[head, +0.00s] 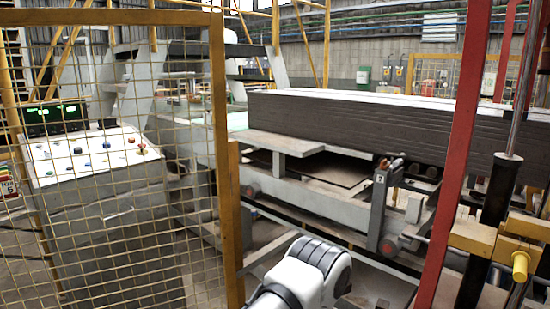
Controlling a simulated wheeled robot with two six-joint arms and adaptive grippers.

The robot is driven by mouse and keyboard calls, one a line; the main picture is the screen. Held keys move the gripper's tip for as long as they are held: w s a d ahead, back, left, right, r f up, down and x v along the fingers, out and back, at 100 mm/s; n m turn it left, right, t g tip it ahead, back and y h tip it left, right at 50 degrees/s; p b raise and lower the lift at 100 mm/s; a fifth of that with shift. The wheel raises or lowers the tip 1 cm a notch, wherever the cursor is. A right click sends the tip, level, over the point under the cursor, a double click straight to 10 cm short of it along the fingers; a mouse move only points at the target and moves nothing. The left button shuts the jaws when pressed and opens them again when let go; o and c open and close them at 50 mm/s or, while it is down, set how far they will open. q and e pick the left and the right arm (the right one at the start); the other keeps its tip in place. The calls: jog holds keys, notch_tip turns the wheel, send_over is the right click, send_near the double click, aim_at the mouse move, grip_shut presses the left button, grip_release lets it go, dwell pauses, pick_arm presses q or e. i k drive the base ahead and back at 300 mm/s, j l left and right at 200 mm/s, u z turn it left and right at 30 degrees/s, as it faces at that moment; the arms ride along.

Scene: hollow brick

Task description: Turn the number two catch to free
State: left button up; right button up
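A grey upright post (377,212) bears a small dark plate marked 2 (379,179), right of centre in the head view. A small catch (394,166) with a brownish-orange end sits at its top, against the side of the machine. Its exact position, free or locked, is too small to tell. A white and black arm link of mine (318,268) rises from the bottom edge, below and left of the post and apart from it in the picture. Neither of my grippers shows.
A yellow-framed mesh fence (228,160) stands at left, before a control console (90,160). A red post (455,150) and a black cylinder (492,225) with yellow blocks stand at right. A long dark stack (370,128) lies on the machine behind the catch.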

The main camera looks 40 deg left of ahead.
aim_at(384, 164)
jog(key=u, duration=0.65)
